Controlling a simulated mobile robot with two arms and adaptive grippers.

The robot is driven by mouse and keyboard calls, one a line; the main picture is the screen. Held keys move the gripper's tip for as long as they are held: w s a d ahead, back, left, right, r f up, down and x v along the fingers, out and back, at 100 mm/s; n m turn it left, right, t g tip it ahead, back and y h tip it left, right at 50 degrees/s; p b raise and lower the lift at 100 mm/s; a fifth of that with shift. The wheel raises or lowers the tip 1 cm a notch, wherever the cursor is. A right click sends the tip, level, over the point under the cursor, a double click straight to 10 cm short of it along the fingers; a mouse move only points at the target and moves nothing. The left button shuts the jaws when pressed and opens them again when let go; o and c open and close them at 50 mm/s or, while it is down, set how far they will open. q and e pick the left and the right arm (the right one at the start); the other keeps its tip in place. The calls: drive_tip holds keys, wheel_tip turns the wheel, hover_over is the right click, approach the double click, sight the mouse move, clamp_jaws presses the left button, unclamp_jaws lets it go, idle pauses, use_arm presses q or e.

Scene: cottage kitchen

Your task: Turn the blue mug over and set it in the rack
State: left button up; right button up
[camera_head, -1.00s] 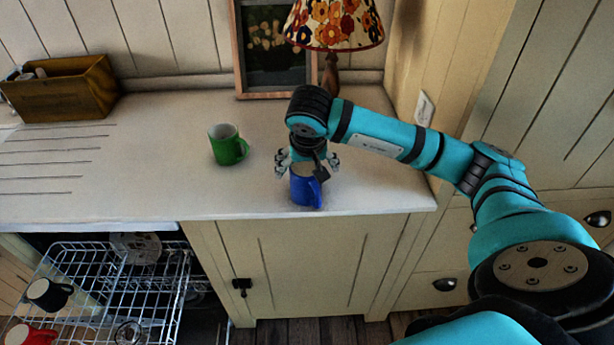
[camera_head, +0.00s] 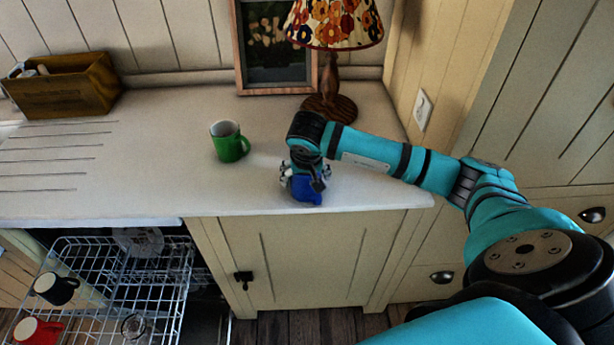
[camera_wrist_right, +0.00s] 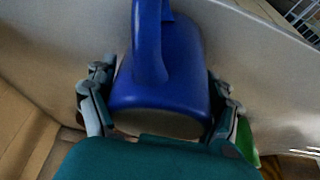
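The blue mug (camera_head: 307,192) stands upright near the counter's front edge; its handle shows large in the right wrist view (camera_wrist_right: 150,45). My right gripper (camera_head: 304,178) has come down over it from above. In the wrist view the gripper's fingers (camera_wrist_right: 160,105) are open, one on each side of the mug body, with what looks like a narrow gap; contact is hard to tell. The wire rack (camera_head: 120,275) is pulled out below the counter at the lower left. My left gripper is not in view.
A green mug (camera_head: 229,143) stands left of my right gripper. A lamp (camera_head: 331,100), a picture frame (camera_head: 240,50) and a wooden box (camera_head: 65,92) are at the back. The rack holds a black mug (camera_head: 55,288), a red mug (camera_head: 35,331) and a glass (camera_head: 133,326).

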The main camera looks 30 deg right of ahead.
drive_tip(key=c, duration=0.9)
drive_tip(key=shift+c, duration=0.9)
drive_tip(key=shift+r, duration=0.15)
